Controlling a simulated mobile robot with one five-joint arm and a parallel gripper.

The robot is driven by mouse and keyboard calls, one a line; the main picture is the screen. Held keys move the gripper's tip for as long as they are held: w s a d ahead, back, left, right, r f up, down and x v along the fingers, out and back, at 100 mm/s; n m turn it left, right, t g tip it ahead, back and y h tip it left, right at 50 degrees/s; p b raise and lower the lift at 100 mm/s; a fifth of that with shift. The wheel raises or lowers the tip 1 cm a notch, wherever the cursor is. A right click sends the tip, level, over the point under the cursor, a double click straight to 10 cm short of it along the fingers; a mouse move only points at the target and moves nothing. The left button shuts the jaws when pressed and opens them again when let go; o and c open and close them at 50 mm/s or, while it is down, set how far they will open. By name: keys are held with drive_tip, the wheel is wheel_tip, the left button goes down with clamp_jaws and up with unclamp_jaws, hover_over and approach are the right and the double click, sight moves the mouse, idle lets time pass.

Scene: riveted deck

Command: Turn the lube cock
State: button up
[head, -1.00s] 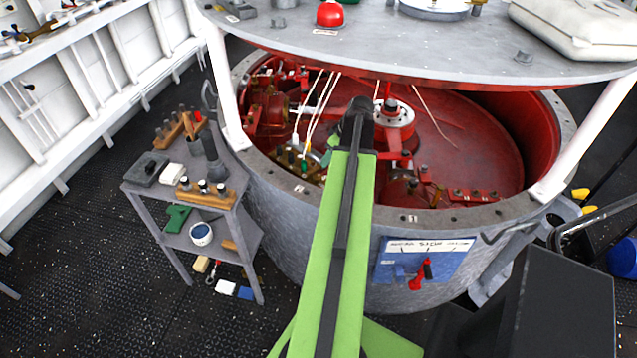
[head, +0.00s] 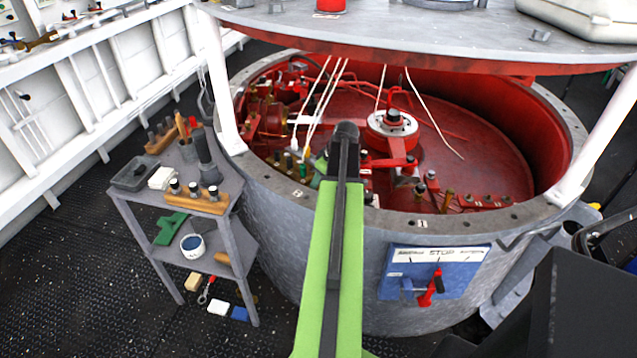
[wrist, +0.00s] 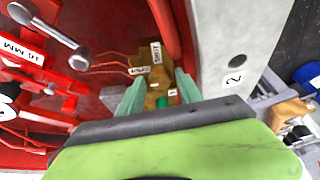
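In the wrist view, a brass fitting (wrist: 158,80) with small white labels, one reading SHUT, sits inside the red-floored drum. It looks like the lube cock, though its handle is hard to make out. A small green piece (wrist: 161,102) shows at its near side. My gripper (wrist: 160,88) is open, its two pale green fingers apart on either side of the brass, seemingly without gripping it. I cannot tell whether they touch it. In the head view, my dark arm end hides the gripper and much of this spot at the drum's near-left inner edge.
The grey drum rim (head: 480,221) runs close to my gripper; it also shows in the wrist view (wrist: 230,30). A round plate (head: 450,40) on white posts hangs above. White cords (head: 318,100) dangle into the drum. A tool-laden side table (head: 228,235) stands left.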

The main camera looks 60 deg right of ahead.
clamp_jaws()
drive_tip(key=shift+a, duration=0.5)
drive_tip(key=shift+d, duration=0.35)
drive_tip(key=m+h, duration=0.1)
drive_tip(key=m, duration=0.3)
drive_tip(key=shift+a+m+g+h, duration=0.1)
drive_tip(key=shift+m+g+h, duration=0.2)
drive_tip(key=shift+h, duration=0.1)
drive_tip(key=m+g+h, duration=0.1)
drive_tip(key=m, duration=0.3)
drive_tip(key=shift+w+m, duration=0.15)
drive_tip(key=shift+m, duration=0.15)
drive_tip(key=m+g, duration=0.1)
drive_tip(key=m, duration=0.1)
drive_tip(key=m+g+h, duration=0.1)
drive_tip(key=m, duration=0.2)
drive_tip(key=shift+w, duration=0.15)
drive_tip(key=shift+m+g, duration=0.7)
drive_tip(key=shift+m, duration=1.1)
